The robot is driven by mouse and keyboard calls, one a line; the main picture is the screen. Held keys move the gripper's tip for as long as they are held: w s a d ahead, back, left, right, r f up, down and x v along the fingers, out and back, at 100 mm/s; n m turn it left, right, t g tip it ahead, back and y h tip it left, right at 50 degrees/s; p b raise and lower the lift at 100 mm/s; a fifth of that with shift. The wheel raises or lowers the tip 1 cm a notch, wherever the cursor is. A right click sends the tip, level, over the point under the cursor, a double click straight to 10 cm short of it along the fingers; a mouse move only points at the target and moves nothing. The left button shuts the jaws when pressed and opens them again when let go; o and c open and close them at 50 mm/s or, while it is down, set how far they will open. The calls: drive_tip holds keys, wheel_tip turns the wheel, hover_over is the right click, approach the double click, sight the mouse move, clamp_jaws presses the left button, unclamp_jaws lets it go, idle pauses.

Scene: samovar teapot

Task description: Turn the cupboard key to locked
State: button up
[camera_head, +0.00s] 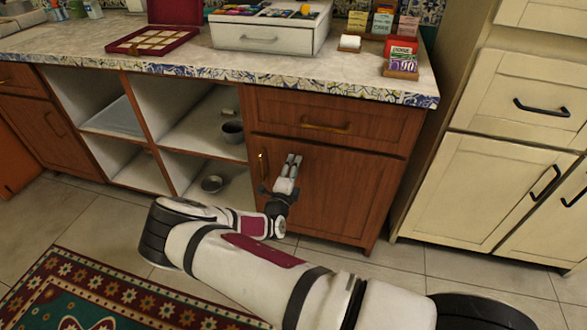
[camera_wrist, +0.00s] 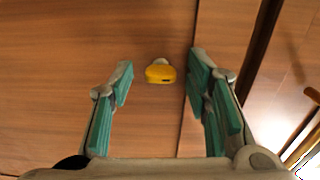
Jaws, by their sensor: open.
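The cupboard door (camera_head: 345,195) is a brown wooden front under a drawer, and it looks closed. A small yellow key (camera_wrist: 160,72) sticks out from the wooden front in the wrist view, its wider side lying across the picture. My gripper (camera_head: 293,158) is in front of the door in the head view. In the wrist view my gripper (camera_wrist: 161,64) is open, with a green-padded finger on either side of the key and a gap on both sides. The key is not discernible in the head view. I cannot tell from its angle whether it is locked.
A brass handle (camera_head: 262,165) is left of my gripper on the door, and a drawer handle (camera_head: 326,127) is above. Open shelves (camera_head: 205,130) with a pot (camera_head: 233,132) lie left. A cream cabinet (camera_head: 470,190) stands right. The patterned rug (camera_head: 110,290) covers the floor at left.

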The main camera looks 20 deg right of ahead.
drive_tip(key=v, duration=1.1)
drive_tip(key=shift+s+a, duration=0.25)
drive_tip(key=shift+s, duration=0.1)
drive_tip(key=s+d+r+m+g+h, duration=0.1)
drive_tip(key=s+d+r+m+g, duration=0.4)
drive_tip(key=r+m, duration=0.45)
drive_tip(key=s+d+r+m+g+h, duration=0.1)
drive_tip(key=s+d+r+m+g, duration=0.45)
drive_tip(key=r+m, duration=0.35)
drive_tip(key=s+d+r+m+g+h, duration=0.1)
drive_tip(key=s+d+r+m+g, duration=0.45)
drive_tip(key=m, duration=0.55)
drive_tip(key=s+a+r+m+y, duration=0.35)
drive_tip(key=s+m, duration=0.25)
drive_tip(key=s, duration=0.3)
drive_tip(key=s+a+r+m+y, duration=0.2)
drive_tip(key=s+r+m+y, duration=0.3)
drive_tip(key=s, duration=0.3)
drive_tip(key=s+a+r+m+y, duration=0.3)
drive_tip(key=s+r+m, duration=0.1)
drive_tip(key=s+m, duration=0.45)
wheel_tip(320, 180, up, 25)
drive_tip(key=t+p, duration=0.4)
drive_tip(key=p, duration=1.9)
drive_tip(key=shift+s+a+r+n+t+p, duration=0.15)
drive_tip(key=shift+s+a+n+t+p, duration=0.15)
drive_tip(key=shift+n+p, duration=0.1)
drive_tip(key=shift+w+y, duration=0.1)
drive_tip(key=shift+y, duration=0.15)
